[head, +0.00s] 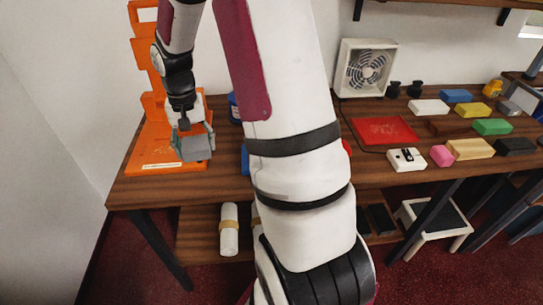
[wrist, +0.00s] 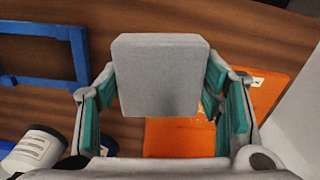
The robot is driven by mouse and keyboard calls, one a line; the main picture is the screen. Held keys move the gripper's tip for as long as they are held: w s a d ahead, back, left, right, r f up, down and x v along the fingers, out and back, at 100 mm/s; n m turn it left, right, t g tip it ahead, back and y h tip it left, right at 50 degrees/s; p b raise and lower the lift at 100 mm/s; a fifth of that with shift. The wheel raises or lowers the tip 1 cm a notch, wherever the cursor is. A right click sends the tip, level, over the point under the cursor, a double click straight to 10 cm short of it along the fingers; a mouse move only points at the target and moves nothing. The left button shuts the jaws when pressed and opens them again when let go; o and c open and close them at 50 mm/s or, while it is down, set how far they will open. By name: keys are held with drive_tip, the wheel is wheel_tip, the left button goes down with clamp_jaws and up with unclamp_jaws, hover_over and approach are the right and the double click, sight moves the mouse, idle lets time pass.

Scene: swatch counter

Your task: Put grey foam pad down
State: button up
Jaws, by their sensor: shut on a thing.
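The grey foam pad (wrist: 158,80) is held between the two teal-lined fingers of my gripper (wrist: 162,105) in the wrist view. In the head view, my gripper (head: 194,135) is at the left end of the counter with the grey pad (head: 195,148) hanging below it. The pad is in front of the orange stand (head: 150,107) and over or near its flat orange base (head: 150,168). In the wrist view, the orange base (wrist: 180,140) shows below and to the right of the pad. I cannot tell how high the pad is above it.
A blue frame (wrist: 45,80) lies on the wooden counter (head: 225,170), partly hidden by my arm in the head view. Right of my arm are a red tray (head: 385,130), a white fan (head: 366,70), a white switch box (head: 407,159) and several coloured blocks. Bare wood lies around the orange base.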

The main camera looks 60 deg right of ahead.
drive_tip(key=s+d+r+m, duration=0.1)
drive_tip(key=s+d+m, duration=1.05)
drive_tip(key=d, duration=0.55)
drive_tip(key=shift+n, duration=0.45)
drive_tip(key=f, duration=0.1)
drive_tip(key=s+f, duration=0.1)
drive_tip(key=f, duration=0.3)
drive_tip(key=shift+s+d, duration=0.25)
drive_tip(key=shift+d, duration=0.05)
drive_tip(key=shift+f, duration=2.4)
drive_tip(key=shift+f, duration=0.15)
drive_tip(key=o, duration=0.8)
drive_tip(key=shift+o, duration=0.2)
